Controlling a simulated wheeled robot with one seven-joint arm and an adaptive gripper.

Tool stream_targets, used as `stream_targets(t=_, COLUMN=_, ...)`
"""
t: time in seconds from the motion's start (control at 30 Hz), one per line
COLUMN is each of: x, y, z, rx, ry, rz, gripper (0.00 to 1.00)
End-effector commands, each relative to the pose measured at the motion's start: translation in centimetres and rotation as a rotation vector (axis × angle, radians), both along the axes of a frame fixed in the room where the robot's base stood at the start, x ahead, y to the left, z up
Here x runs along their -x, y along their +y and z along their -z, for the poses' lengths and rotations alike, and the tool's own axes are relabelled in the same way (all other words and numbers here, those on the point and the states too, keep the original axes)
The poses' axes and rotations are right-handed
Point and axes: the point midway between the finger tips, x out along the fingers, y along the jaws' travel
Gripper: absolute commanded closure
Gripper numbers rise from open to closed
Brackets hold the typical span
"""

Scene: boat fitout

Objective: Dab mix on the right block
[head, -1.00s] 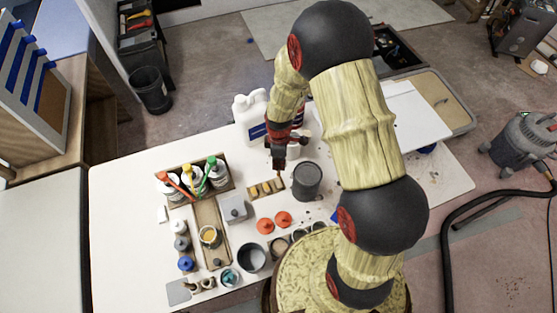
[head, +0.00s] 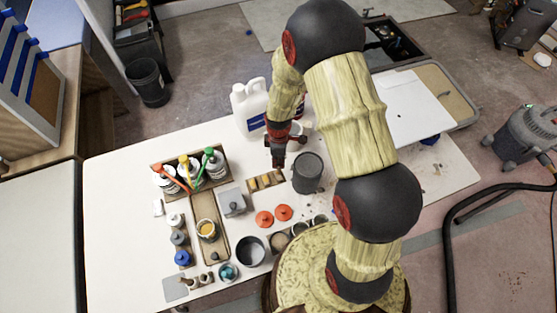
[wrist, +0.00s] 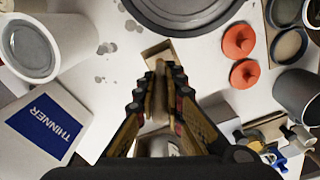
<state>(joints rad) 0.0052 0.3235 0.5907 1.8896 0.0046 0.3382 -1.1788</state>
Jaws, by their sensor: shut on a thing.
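A wooden strip (head: 251,185) holds several tan blocks. The right block (head: 277,178) is at its right end, just below my gripper (head: 278,165). In the wrist view my gripper (wrist: 160,95) is shut on a thin tan stick (wrist: 159,72), which points down toward the strip's pale wooden end (wrist: 155,49). The fingers hide most of the blocks there. I cannot tell whether the stick touches a block, or if mix is on its tip. A cup of yellowish mix (head: 207,229) stands on a long wooden tray (head: 214,252) to the lower left.
A grey can (head: 307,174) stands close right of the strip. A white thinner jug (head: 250,110) is behind. Two orange lids (head: 265,218) lie in front, with a grey box (head: 232,203) to the left. A caddy of bottles (head: 190,172) stands farther left.

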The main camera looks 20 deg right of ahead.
Motion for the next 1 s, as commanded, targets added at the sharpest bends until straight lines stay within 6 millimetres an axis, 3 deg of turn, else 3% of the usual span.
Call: stream_targets(t=1.0, x=0.01, y=0.0, z=0.48, rx=0.0, ry=0.0, rz=0.0, gripper=1.0)
